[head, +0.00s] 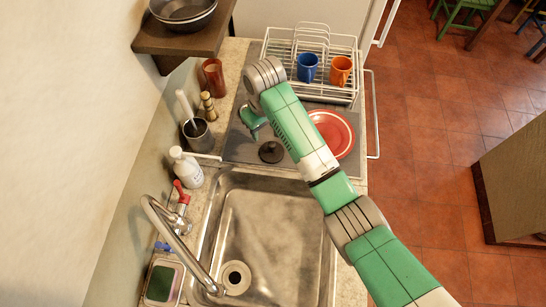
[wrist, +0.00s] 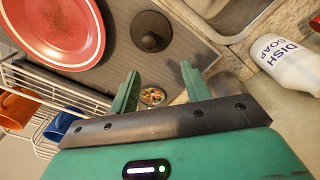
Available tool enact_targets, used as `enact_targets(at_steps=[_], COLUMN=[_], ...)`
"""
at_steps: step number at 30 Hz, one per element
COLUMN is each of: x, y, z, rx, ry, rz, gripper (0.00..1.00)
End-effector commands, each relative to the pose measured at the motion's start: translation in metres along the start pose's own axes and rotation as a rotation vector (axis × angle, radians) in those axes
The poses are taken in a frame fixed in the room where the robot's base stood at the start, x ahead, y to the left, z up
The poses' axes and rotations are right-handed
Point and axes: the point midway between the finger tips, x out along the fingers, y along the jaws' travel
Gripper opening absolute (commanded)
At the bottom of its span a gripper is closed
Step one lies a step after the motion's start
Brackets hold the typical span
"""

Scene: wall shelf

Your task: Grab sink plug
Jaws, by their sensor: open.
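The sink plug (head: 271,152) is a dark round disc with a raised knob. It lies on the grey drainboard mat (head: 236,147), between the sink and the dish rack. In the wrist view the plug (wrist: 151,38) shows near the top centre, beyond my fingertips. My gripper (head: 252,119) is above the mat, up and left of the plug in the head view, and apart from it. In the wrist view my gripper (wrist: 160,80) is open, with nothing held between its fingers.
A red plate (head: 333,134) lies on the mat beside the plug. A white rack (head: 312,47) holds a blue mug (head: 307,67) and an orange mug (head: 340,70). A soap bottle (head: 187,168), utensil cup (head: 198,134) and small grinder (head: 207,105) line the wall. The sink (head: 275,225) is empty.

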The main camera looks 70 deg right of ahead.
Motion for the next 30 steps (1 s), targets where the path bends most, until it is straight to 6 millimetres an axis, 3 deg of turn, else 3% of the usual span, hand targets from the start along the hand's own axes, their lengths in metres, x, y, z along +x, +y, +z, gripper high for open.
enact_targets(at_steps=[1, 4, 8, 12, 17, 24, 30], x=[0.013, 0.018, 0.021, 0.039, 0.048, 0.089, 0.096], y=[0.009, 0.016, 0.015, 0.015, 0.015, 0.015, 0.015], z=[0.009, 0.016, 0.017, 0.018, 0.018, 0.021, 0.021], rx=[0.011, 0.018, 0.018, 0.018, 0.019, 0.018, 0.018], ry=[-0.038, -0.070, -0.071, -0.072, -0.068, -0.069, -0.066], rz=[-0.009, -0.019, -0.020, -0.020, -0.020, -0.019, -0.019], gripper=[0.47, 0.47, 0.47, 0.47, 0.47, 0.47, 0.47])
